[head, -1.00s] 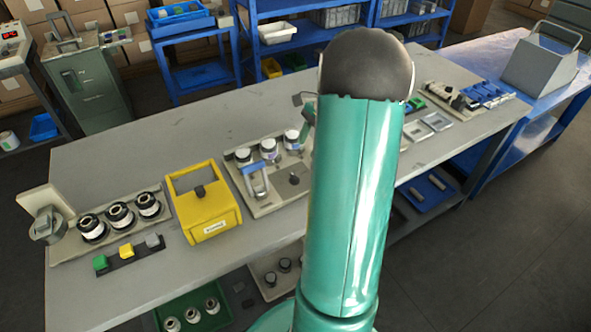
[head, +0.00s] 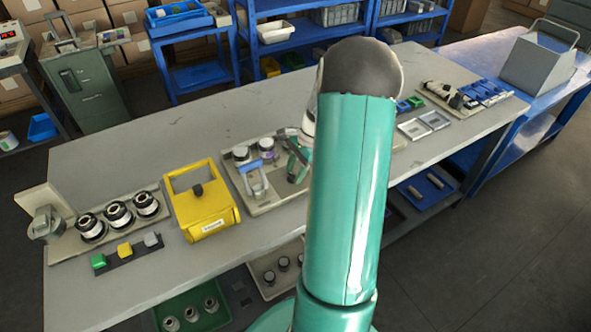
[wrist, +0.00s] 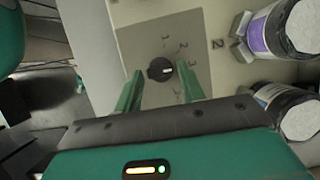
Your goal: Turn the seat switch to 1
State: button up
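The seat switch is a black round knob (wrist: 160,70) on a beige plate (wrist: 148,38) in the wrist view. Small numerals stand around it, and a light mark on the knob points right in the picture. My gripper (wrist: 160,67) is open, with its green fingers either side of the knob; I cannot tell whether they touch it. In the head view my gripper (head: 298,160) is over the right part of the beige fixture (head: 262,208), and the knob is hidden there.
A yellow box (head: 208,210) and several black-ringed rolls (head: 119,214) are farther left on the grey bench (head: 140,130).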

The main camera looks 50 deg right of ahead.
jog(key=c, duration=0.6)
jog(key=shift+n, duration=0.4)
jog(key=n, duration=0.1)
jog(key=n+g, duration=0.1)
jog(key=shift+w+n, duration=0.2)
jog(key=shift+n, duration=0.2)
jog(key=n+g, duration=0.1)
jog(key=n, duration=0.2)
jog(key=shift+w+n+g, duration=0.2)
jog(key=shift+n+g, duration=0.1)
jog(key=shift+g, duration=0.1)
jog(key=n+g+h, duration=0.1)
jog(key=n, duration=0.2)
jog(key=n+g, duration=0.1)
jog(key=n, duration=0.3)
jog(key=shift+w+a+h, duration=0.1)
jog(key=shift+w+h, duration=0.1)
jog(key=shift+h, duration=0.2)
jog(key=o, duration=1)
jog(key=shift+c, duration=0.2)
